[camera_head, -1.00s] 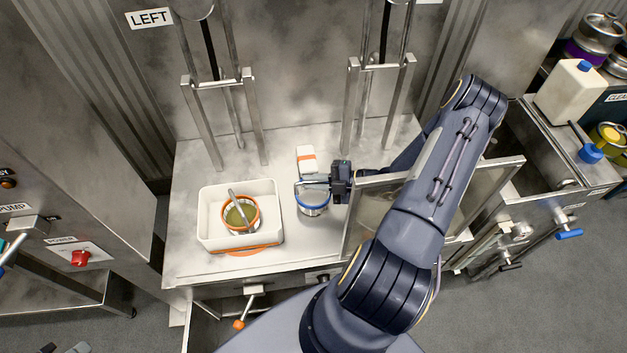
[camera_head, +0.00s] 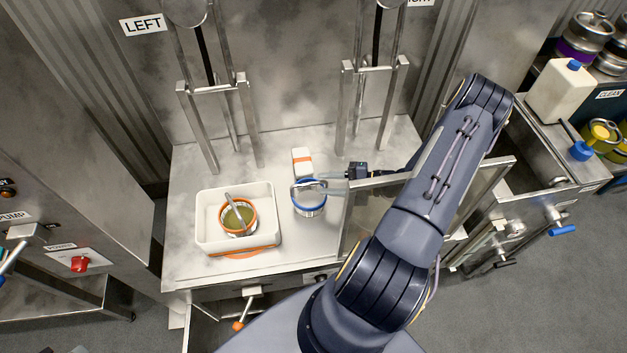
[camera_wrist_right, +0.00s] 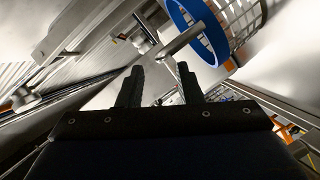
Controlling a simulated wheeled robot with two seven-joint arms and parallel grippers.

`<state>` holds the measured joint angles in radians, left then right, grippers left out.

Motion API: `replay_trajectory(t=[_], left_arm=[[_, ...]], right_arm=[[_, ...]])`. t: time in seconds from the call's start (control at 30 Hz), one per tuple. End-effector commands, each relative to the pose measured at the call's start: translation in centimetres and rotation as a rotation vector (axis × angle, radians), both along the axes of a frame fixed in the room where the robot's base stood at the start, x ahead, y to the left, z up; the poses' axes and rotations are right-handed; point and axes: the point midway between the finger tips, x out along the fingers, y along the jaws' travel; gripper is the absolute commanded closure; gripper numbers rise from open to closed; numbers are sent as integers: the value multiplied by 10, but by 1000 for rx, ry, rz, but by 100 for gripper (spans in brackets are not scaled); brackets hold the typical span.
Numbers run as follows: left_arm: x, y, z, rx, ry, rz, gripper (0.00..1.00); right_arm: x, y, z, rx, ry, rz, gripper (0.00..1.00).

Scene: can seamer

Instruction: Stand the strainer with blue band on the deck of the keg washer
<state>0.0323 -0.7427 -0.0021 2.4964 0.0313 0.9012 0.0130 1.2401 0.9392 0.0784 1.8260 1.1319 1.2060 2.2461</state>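The strainer with blue band (camera_head: 309,208) stands upright on the pale steel deck (camera_head: 285,150) of the machine with the LEFT sign. Its handle points right, toward my right gripper (camera_head: 345,172). In the right wrist view, the blue band (camera_wrist_right: 200,30) and wire basket (camera_wrist_right: 240,15) are at the top. The handle (camera_wrist_right: 182,40) ends just beyond my right gripper's fingertips (camera_wrist_right: 160,72), which are apart with nothing clearly between them. No label naming the keg washer is readable. My left gripper is not in view.
A white tub (camera_head: 206,222) left of the strainer holds an orange-banded strainer (camera_head: 239,216). A white block with an orange stripe (camera_head: 302,161) stands just behind the blue-banded strainer. A clear framed panel (camera_head: 372,210) stands at the deck's right, near my arm.

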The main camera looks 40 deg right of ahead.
Motion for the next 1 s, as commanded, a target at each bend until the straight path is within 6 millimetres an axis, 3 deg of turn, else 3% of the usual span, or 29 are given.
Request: replay_trajectory(t=[0.23,0.47,0.57,0.73,0.87,1.0], left_arm=[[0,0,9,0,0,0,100],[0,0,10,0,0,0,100],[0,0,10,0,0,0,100],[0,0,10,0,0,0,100],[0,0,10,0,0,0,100],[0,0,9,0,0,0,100]], right_arm=[[-34,-31,11,-1,1,-1,68],[-40,-36,24,-57,-35,50,68],[-29,-20,54,-222,-147,201,68],[-16,39,134,-714,-576,678,68],[-28,85,186,-1074,-1010,1069,68],[-55,124,226,-1407,-1541,1475,68]])
